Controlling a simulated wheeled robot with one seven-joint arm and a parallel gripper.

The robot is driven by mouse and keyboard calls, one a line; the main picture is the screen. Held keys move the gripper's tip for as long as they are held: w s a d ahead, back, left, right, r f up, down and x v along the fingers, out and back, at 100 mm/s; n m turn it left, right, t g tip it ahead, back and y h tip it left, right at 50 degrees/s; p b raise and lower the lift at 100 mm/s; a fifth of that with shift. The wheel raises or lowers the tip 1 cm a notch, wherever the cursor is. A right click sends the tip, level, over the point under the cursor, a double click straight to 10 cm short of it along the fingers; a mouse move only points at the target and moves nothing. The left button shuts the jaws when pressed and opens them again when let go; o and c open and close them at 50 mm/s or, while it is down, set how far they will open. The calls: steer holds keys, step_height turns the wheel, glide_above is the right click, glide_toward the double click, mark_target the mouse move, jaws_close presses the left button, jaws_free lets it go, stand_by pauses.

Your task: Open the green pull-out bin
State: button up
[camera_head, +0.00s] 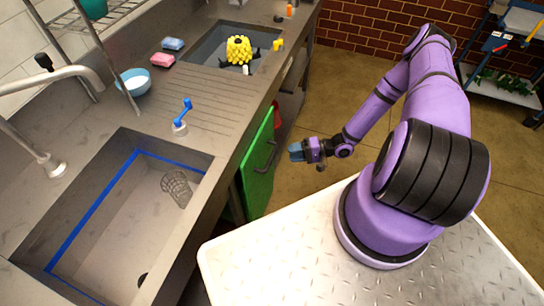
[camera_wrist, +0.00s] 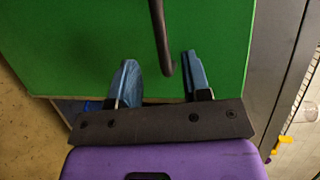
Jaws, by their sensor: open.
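The green pull-out bin (camera_head: 258,170) is under the counter, below the edge between the two sinks. Its green front stands upright and carries a dark curved handle (camera_head: 268,158). In the wrist view the green front (camera_wrist: 60,40) fills much of the picture, and the handle (camera_wrist: 160,35) comes down from the top edge. My gripper (camera_head: 296,151) is to the right of the green front in the head view. In the wrist view my gripper (camera_wrist: 158,75) is open, its two blue fingers apart, with the handle's lower end between them. I cannot tell whether a finger touches it.
A sink (camera_head: 125,225) with blue tape and a mesh cup (camera_head: 177,187) is at the left. A second sink holds a yellow object (camera_head: 238,50). The counter edge runs just left of my gripper. Open floor (camera_head: 345,85) lies behind it.

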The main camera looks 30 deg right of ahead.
mark_target(272, 155)
steer(key=x, duration=0.8)
steer(key=shift+w+a, duration=0.1)
steer(key=shift+a, duration=0.25)
jaws_close()
